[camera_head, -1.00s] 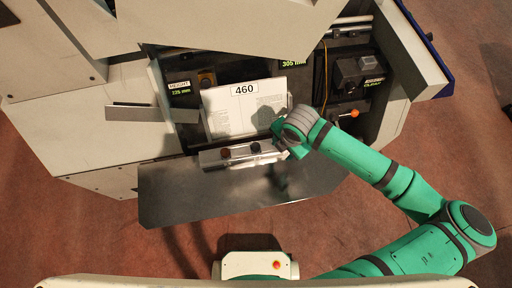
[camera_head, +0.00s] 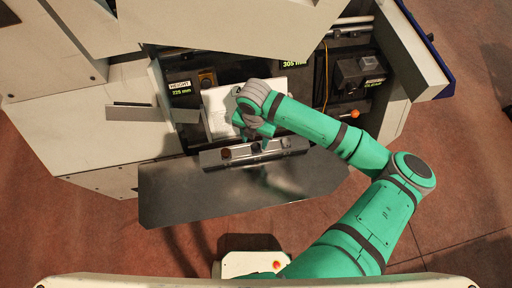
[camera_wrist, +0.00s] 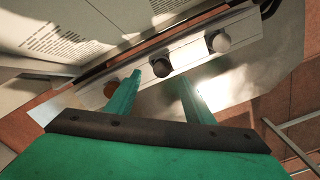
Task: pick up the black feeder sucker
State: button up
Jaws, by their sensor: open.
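The black feeder sucker (camera_wrist: 161,67) is a small dark round knob on a pale metal bar (camera_wrist: 190,52). In the wrist view it shows just beyond the gap between my fingertips. My gripper (camera_wrist: 160,77) is open, with one green finger on each side of that line, and nothing is held. In the head view my gripper hangs over the bar (camera_head: 212,159) and partly hides the black sucker. A brown sucker (camera_wrist: 110,88) sits to its left on the bar and a grey one (camera_wrist: 219,41) to its right.
A white page stack (camera_wrist: 60,32) lies right behind the bar; it also shows in the head view (camera_head: 218,120). A dark metal plate (camera_head: 200,195) extends in front of the bar. Machine housing (camera_head: 90,120) stands at the left.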

aim_at(256, 147)
jog(key=shift+d+f, duration=0.15)
jog(key=shift+f, duration=1.2)
jog(key=shift+d+f, duration=0.1)
jog(key=shift+f, duration=1.2)
jog(key=c, duration=1.1)
